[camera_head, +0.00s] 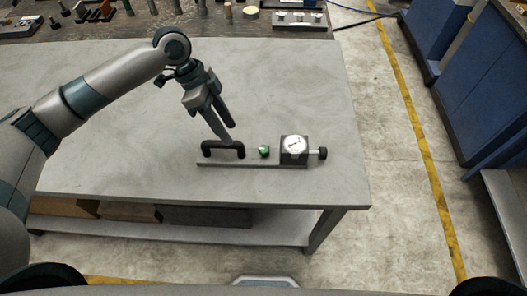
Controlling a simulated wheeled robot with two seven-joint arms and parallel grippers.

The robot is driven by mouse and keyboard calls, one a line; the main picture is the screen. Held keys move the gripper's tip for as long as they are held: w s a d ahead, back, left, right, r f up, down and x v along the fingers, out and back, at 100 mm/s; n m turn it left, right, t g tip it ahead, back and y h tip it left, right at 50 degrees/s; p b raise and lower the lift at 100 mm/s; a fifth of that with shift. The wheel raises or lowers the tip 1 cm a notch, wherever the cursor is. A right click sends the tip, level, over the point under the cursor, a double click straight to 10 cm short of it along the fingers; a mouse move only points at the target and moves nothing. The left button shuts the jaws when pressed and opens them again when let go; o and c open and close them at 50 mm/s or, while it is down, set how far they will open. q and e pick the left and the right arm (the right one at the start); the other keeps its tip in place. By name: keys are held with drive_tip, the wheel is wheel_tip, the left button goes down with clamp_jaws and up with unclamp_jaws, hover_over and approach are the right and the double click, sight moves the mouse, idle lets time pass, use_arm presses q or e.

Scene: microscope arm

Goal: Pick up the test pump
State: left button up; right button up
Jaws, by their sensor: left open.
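The test pump (293,150) lies on the grey workbench (300,85) near its front right. It has a flat base plate, a black handle (222,149) at its left end, a green knob (264,151), a block with a white dial gauge, and a dark knob at the right end. My left gripper (226,137) points down at the black handle, its fingers just above or at the handle's top bar. It is open. I cannot tell whether the fingers touch the handle. My right gripper is not in view.
A rear bench with several small tools and a grey block (298,20) stands behind the workbench. Blue cabinets (480,85) stand at the right beyond a yellow floor line. The workbench top around the pump is clear. Boxes sit on its lower shelf.

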use_arm(q)
drive_tip(key=shift+s+d+f+p, duration=0.2)
drive_tip(key=shift+d+f+p, duration=0.05)
drive_tip(key=shift+f+p, duration=0.3)
drive_tip(key=p+x, duration=0.1)
drive_tip(key=x, duration=0.2)
drive_tip(key=shift+a, duration=0.1)
drive_tip(key=shift+f, duration=0.45)
clamp_jaws()
drive_tip(key=shift+d+p, duration=0.2)
drive_tip(key=shift+p, duration=0.1)
idle(0.6)
